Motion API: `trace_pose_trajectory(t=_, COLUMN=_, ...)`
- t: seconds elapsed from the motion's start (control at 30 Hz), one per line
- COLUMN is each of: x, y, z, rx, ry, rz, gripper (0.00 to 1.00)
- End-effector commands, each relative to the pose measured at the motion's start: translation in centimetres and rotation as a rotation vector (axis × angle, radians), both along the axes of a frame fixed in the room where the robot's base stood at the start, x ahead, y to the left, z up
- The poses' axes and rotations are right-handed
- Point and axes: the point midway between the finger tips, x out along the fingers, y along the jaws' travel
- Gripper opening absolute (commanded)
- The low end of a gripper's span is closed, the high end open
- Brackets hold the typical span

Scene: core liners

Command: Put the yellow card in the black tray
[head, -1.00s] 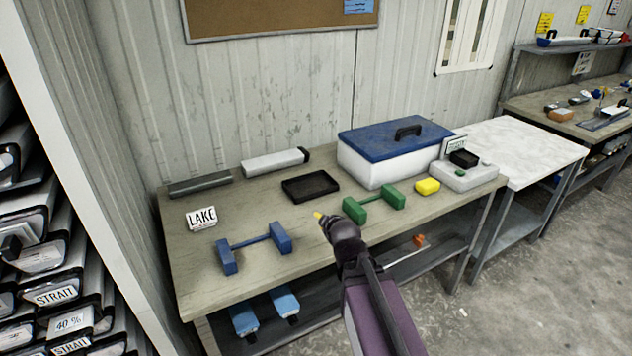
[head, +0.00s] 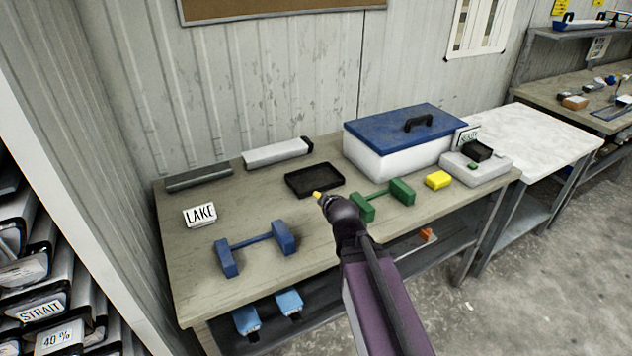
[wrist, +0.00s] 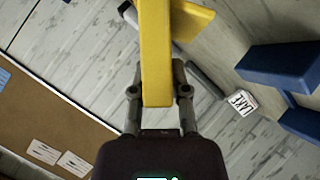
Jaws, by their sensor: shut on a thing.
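My gripper (head: 320,196) is shut on the yellow card (wrist: 156,60), which fills the space between the fingers in the wrist view. In the head view only a small yellow end of the card (head: 317,194) shows past my gripper. The black tray (head: 312,178) lies flat on the workbench and looks empty. In the head view the card's end overlaps the tray's front edge. I cannot tell its height above the bench.
A green stand (head: 401,190) is just right of my gripper, with a yellow block (head: 438,180) beyond it. A blue stand (head: 283,238) and a LAKE sign (head: 199,215) are at left. A blue-lidded white box (head: 380,165) stands behind.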

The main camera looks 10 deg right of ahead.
Motion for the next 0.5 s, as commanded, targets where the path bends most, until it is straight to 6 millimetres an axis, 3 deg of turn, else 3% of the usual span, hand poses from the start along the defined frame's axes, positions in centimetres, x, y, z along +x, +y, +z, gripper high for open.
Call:
trace_pose_trajectory(t=0.27, x=0.4, y=-0.2, z=-0.2, rx=0.007, ry=0.005, rz=-0.002, gripper=0.0)
trace_pose_trajectory(t=0.5, x=3.6, y=0.3, z=-1.6, rx=0.078, ry=0.048, rz=0.019, gripper=0.0)
